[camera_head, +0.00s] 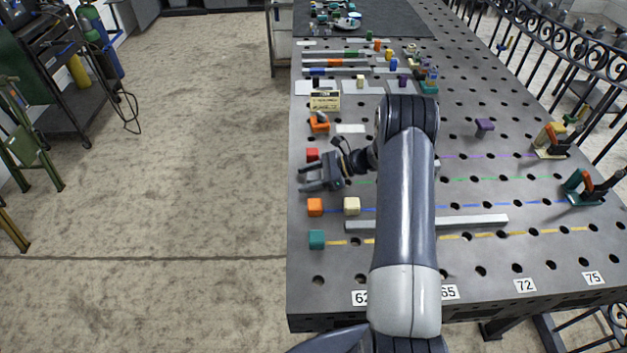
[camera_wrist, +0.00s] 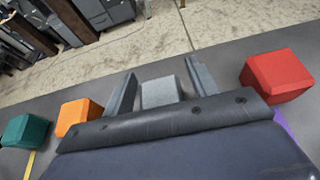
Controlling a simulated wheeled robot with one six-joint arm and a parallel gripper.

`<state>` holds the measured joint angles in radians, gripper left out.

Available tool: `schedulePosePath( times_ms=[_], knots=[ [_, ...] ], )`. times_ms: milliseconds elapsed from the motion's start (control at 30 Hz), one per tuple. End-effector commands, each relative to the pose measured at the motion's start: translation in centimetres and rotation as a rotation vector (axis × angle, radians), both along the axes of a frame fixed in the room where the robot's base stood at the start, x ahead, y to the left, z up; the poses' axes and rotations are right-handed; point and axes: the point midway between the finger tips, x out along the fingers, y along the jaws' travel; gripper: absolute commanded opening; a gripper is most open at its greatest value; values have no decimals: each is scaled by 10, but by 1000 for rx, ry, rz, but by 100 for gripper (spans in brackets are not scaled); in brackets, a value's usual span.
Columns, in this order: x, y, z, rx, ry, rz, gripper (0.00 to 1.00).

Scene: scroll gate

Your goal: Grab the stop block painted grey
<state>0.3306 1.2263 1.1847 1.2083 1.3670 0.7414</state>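The grey stop block (camera_wrist: 160,93) lies on the dark table top near its edge. In the wrist view it stands between the two fingers of my gripper (camera_wrist: 160,82), with a narrow gap showing on each side. Its lower part is hidden by my gripper body. In the head view my gripper (camera_head: 306,177) is low over the left table edge, fingers pointing left, open; the grey block there is hard to make out between the fingers.
A red block (camera_head: 312,154) sits on one side of my gripper, and an orange block (camera_head: 315,207) and a teal block (camera_head: 316,239) on the other. A cream block (camera_head: 351,205) and a long grey bar (camera_head: 470,222) lie farther right. Floor lies beyond the left edge.

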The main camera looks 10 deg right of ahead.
Motion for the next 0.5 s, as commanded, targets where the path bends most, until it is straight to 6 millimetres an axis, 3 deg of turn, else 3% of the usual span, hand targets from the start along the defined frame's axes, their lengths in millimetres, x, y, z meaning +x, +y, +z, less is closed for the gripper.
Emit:
schedulePosePath(
  times_ms=[500],
  knots=[
    [0, 0, 0, 0, 0, 0, 13]
  ],
)
